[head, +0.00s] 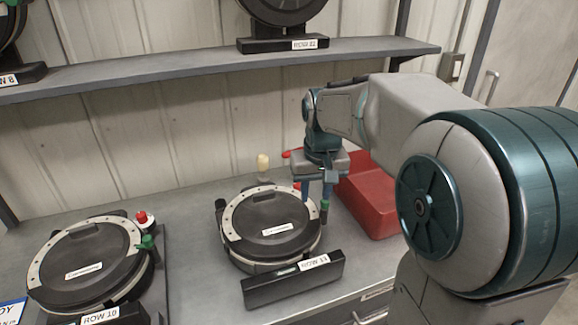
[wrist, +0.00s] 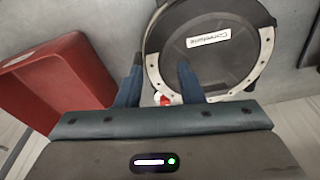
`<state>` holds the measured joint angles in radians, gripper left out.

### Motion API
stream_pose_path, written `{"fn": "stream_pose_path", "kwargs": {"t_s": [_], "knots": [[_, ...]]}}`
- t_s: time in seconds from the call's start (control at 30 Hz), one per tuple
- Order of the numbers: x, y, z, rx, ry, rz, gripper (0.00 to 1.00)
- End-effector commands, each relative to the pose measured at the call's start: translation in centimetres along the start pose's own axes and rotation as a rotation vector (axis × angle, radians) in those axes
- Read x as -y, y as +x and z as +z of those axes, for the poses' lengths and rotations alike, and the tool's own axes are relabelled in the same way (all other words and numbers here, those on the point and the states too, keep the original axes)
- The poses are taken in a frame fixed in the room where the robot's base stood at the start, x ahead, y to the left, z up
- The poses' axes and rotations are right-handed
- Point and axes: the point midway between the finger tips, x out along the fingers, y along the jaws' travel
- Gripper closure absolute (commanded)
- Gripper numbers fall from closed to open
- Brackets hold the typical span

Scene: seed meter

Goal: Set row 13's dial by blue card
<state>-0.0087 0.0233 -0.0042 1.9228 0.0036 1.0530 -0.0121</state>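A round black seed meter (head: 262,240) with a pale dotted rim lies on the bench, and it also shows in the wrist view (wrist: 208,62). Its front label (head: 313,262) is too small to read surely as row 13. A red knob (wrist: 162,99) shows at its edge in the wrist view, and a green one (head: 324,206) beside the fingers in the head view. My gripper (head: 316,194) is open over this right edge; its fingers (wrist: 158,85) stand apart on either side of the red knob in the wrist view. I cannot tell whether they touch anything.
A red bin (head: 368,200) stands just right of the meter. Another meter marked ROW 10 (head: 85,262) lies left. A blue and white card (head: 12,312) is cut off at lower left. A shelf (head: 200,70) with more meters runs above. Bench between the meters is clear.

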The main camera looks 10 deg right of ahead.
Motion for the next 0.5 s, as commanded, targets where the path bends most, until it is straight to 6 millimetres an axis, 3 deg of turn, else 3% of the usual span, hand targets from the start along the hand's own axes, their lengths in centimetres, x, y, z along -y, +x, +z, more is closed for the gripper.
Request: {"fn": "stream_pose_path", "kwargs": {"t_s": [0.03,0.2,0.5], "knots": [[0.0,0.0,-1.8,0.012,-0.001,0.0,0.66],[-0.1,0.9,-6.9,0.046,-0.005,0.0,0.66],[-0.3,4.5,-14.8,0.103,-0.015,0.0,0.66]]}}
